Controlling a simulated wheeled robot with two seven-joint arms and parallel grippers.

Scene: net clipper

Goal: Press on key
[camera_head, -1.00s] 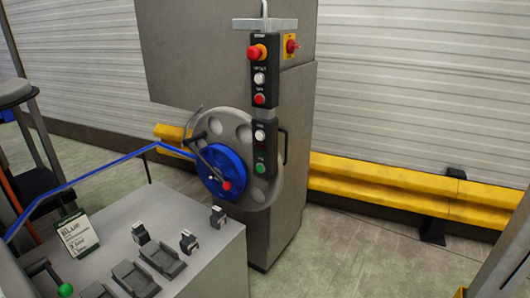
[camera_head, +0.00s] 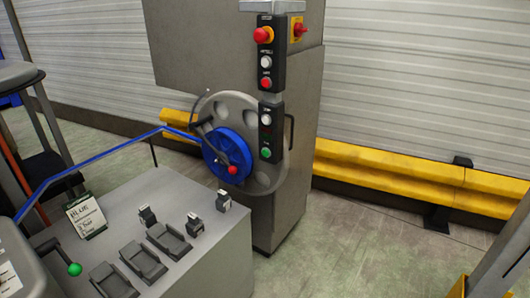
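A black control panel (camera_head: 271,100) hangs upright in front of a grey machine cabinet. From top to bottom it carries a red mushroom button on a yellow base (camera_head: 262,35), a white button (camera_head: 265,62), a red button (camera_head: 265,82), another white button (camera_head: 266,119) and a green button (camera_head: 265,153). The small labels are too blurred to read surely. Neither of my grippers shows in the view.
A blue-hubbed wheel (camera_head: 231,165) stands behind the panel. A grey bench (camera_head: 190,262) with black clips (camera_head: 168,239), a sign (camera_head: 86,216) and a green-knobbed lever (camera_head: 74,269) fills the lower left. A yellow barrier (camera_head: 420,179) runs along the back wall.

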